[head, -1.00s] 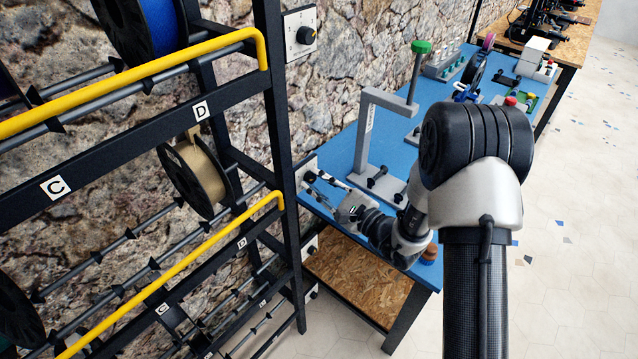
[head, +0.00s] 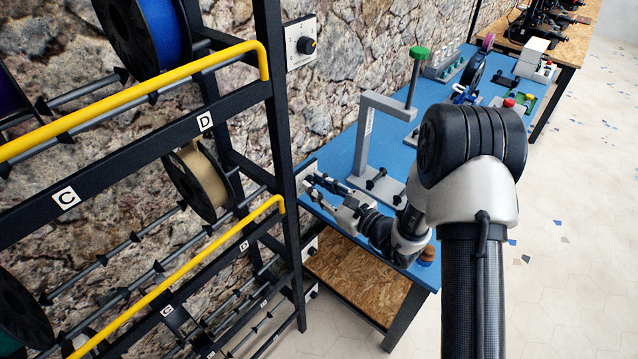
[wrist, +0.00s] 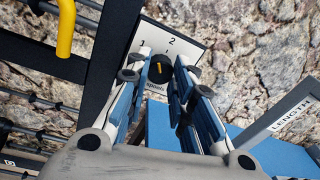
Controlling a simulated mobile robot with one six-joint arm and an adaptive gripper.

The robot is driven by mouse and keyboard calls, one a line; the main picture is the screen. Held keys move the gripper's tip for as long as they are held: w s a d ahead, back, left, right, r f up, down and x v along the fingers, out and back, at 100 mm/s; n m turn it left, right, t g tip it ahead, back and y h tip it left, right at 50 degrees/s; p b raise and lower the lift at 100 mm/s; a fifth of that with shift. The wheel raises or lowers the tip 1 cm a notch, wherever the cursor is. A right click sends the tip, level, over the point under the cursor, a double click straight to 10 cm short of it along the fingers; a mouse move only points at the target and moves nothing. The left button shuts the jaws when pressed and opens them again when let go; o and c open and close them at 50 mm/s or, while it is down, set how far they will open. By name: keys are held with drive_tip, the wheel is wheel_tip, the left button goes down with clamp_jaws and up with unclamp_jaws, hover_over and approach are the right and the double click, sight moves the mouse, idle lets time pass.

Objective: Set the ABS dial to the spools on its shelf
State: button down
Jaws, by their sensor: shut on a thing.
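A dial with a dark round knob (wrist: 160,69) sits on a pale plate (wrist: 186,43) in the wrist view. My gripper (wrist: 160,76) is shut on the knob, one finger on each side. In the head view my gripper (head: 312,184) reaches the plate (head: 308,170) on the rack post. A tan spool (head: 207,183) hangs on the middle shelf.
Another dial (head: 306,46) is higher on the rack, and a third (head: 311,247) is lower. A blue spool (head: 160,35) is on the top shelf. A grey stand (head: 365,140) is on the blue table (head: 335,155), close to my arm. Yellow rails (head: 200,270) front the shelves.

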drive_tip(key=m+p, duration=0.3)
drive_tip(key=m, duration=0.3)
drive_tip(key=shift+g, duration=0.4)
idle(0.3)
drive_tip(key=c, duration=1.4)
unclamp_jaws()
drive_tip(key=shift+o, duration=0.2)
drive_tip(key=v, duration=1.2)
drive_tip(key=shift+d, duration=0.1)
